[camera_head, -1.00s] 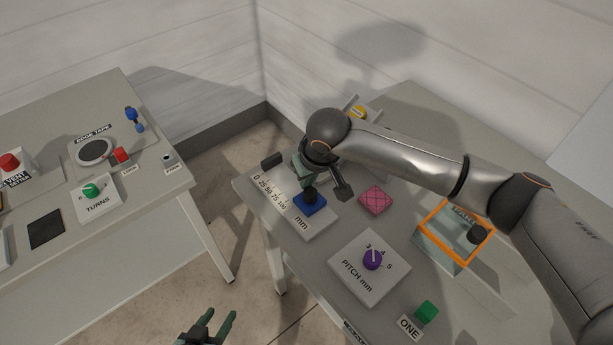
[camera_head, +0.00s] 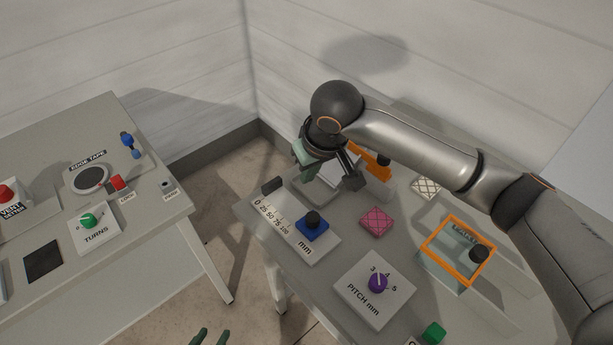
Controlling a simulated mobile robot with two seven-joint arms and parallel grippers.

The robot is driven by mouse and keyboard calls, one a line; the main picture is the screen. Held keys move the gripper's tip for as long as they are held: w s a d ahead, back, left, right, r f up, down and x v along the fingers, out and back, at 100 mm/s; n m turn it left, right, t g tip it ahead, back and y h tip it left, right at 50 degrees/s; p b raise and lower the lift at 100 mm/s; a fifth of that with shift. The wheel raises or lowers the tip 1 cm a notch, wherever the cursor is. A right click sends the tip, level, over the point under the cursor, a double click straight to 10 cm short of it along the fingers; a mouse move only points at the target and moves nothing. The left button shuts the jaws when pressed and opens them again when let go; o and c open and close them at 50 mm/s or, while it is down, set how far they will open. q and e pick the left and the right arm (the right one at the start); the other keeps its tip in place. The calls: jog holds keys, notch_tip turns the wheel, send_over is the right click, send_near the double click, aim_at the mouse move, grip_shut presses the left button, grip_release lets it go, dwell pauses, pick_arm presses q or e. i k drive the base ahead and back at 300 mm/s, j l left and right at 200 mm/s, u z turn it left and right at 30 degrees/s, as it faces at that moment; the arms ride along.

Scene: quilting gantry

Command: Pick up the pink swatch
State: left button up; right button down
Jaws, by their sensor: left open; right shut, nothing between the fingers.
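The pink swatch (camera_head: 376,221), quilted with a diamond pattern, lies flat on the right table between the blue slider and the orange-rimmed clear box. My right gripper (camera_head: 304,157) is up and to the left of the swatch in the picture, above the table's far part, apart from the swatch. It is shut and empty, and partly hidden by its own wrist. My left gripper (camera_head: 210,337) is open and empty at the bottom edge, with only its green fingertips showing, far from the swatch.
Around the swatch are the blue slider (camera_head: 312,229) on its scale, the purple pitch dial (camera_head: 377,282), the orange-rimmed box (camera_head: 452,263) and a white patterned swatch (camera_head: 426,187). The left table (camera_head: 150,232) stands across a gap.

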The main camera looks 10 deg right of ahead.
aim_at(377, 221)
jog(key=k, duration=1)
